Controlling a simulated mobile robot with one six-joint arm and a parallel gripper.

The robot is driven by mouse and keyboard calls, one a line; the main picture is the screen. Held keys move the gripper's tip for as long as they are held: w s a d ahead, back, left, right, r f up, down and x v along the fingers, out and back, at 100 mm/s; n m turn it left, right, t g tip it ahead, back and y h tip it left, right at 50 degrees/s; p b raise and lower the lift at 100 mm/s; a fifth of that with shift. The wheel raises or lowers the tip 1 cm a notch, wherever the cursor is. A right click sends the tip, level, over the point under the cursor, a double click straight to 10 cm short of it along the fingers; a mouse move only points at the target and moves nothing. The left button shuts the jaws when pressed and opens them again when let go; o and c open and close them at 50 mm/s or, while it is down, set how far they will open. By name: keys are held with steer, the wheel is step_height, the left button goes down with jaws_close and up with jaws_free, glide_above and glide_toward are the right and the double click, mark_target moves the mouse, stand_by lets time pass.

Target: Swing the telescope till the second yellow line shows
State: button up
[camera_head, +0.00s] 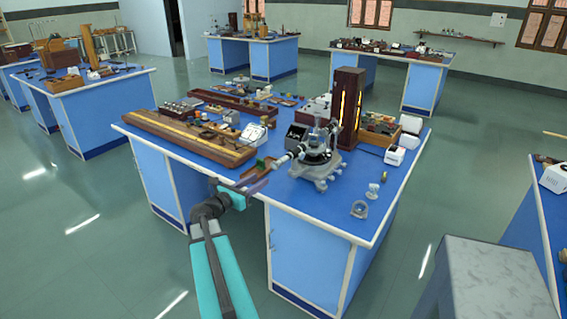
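The spectrometer (317,158) is a grey metal instrument on a footed base near the front edge of the blue bench. A light tube, which looks like its telescope (284,159), points left and towards me from the round middle part. A tall dark brown lamp housing (347,108) with glowing yellow slits stands behind it. My gripper (259,179) is at the bench's front edge, left of and nearer than the tube's end. Its dark fingers look apart, with nothing seen between them; it does not appear to touch the tube. No view through the eyepiece is given, so no spectral line shows.
A long wooden bench rail (188,137) lies left on the bench, with a white meter (253,133) beside it. Small white boxes (395,155) stand at the right. A ring-shaped part (359,209) lies near the front right corner. Open floor surrounds the bench.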

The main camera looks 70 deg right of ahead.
mark_target(284, 160)
steer(key=shift+s+d+r, duration=0.3)
steer(key=shift+r, duration=0.3)
steer(key=shift+s+d+r, duration=0.25)
steer(key=shift+d+r, duration=0.05)
steer(key=shift+r, duration=0.3)
steer(key=p+x, duration=0.1)
steer(key=x, duration=0.3)
steer(key=p+x, duration=0.1)
steer(key=x, duration=0.4)
steer(key=p+x, duration=0.1)
steer(key=x, duration=0.3)
steer(key=shift+s+d+r, duration=0.2)
steer(key=shift+d+r, duration=0.05)
steer(key=shift+d, duration=0.15)
steer(key=shift+c, duration=0.4)
steer(key=shift+s, duration=0.1)
jaws_close()
